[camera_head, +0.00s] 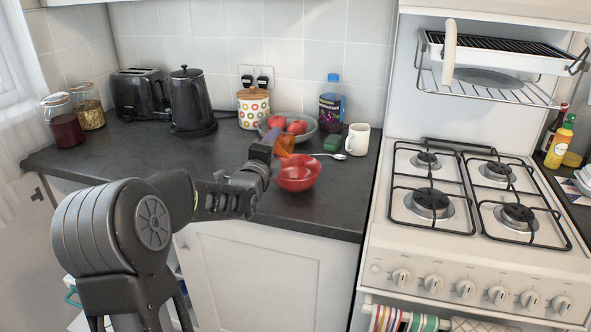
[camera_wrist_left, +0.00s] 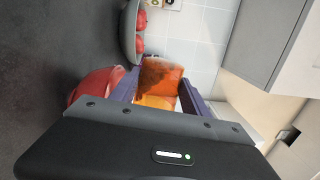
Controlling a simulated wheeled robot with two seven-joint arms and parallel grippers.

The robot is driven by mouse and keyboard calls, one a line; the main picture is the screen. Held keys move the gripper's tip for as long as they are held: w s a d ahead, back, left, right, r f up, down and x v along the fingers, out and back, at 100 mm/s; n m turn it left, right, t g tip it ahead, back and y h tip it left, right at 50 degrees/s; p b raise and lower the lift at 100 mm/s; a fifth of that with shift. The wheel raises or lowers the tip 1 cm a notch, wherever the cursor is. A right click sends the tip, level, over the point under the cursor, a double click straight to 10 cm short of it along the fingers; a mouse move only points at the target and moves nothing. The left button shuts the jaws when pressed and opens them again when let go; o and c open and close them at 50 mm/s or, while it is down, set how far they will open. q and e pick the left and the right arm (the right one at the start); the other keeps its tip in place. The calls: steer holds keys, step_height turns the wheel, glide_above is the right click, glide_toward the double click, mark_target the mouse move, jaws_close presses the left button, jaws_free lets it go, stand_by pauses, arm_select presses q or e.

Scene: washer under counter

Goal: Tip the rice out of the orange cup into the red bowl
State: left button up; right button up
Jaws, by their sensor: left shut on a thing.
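The orange cup (camera_head: 286,144) is between the fingers of my left gripper (camera_head: 271,146), held above the back part of the red bowl. In the left wrist view the cup (camera_wrist_left: 158,78) shows between the two finger pads, darker brown at its far part and lighter orange nearer. The red bowl (camera_head: 298,175) stands on the dark counter in front of and below the cup; it also shows in the left wrist view (camera_wrist_left: 90,86), partly hidden by the gripper. I cannot make out rice in the cup or bowl, nor the cup's exact tilt. My right gripper is out of view.
A grey bowl (camera_head: 312,134) with red apples (camera_head: 297,127) stands close behind the cup. A spoon (camera_head: 331,156), green sponge (camera_head: 333,143) and white mug (camera_head: 357,140) lie to the right. The kettle (camera_head: 190,100) stands back left. The counter's front right is clear.

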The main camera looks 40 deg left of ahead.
arm_select(q)
steer(key=shift+w+d+r+m+b, duration=0.1)
steer(key=shift+d+r+m+b, duration=0.05)
steer(key=shift+m+b, duration=0.35)
steer(key=shift+d+r+m+b, duration=0.1)
steer(key=shift+d+m+b, duration=0.05)
steer(key=shift+m+b, duration=0.3)
stand_by(0.4)
steer(key=shift+w+d+r+m+b, duration=0.15)
steer(key=shift+d+m+b, duration=0.25)
steer(key=shift+m, duration=0.55)
stand_by(1.4)
steer(key=shift+r, duration=0.1)
steer(key=n+p, duration=0.1)
steer(key=a+n+p, duration=0.1)
steer(key=n+p, duration=0.2)
steer(key=p, duration=0.1)
steer(key=shift+s+a+r, duration=0.1)
steer(key=shift+s+a, duration=0.15)
steer(key=shift+a, duration=0.1)
steer(key=shift+d+f+b, duration=0.1)
steer(key=shift+f+b, duration=0.3)
steer(key=shift+b, duration=0.15)
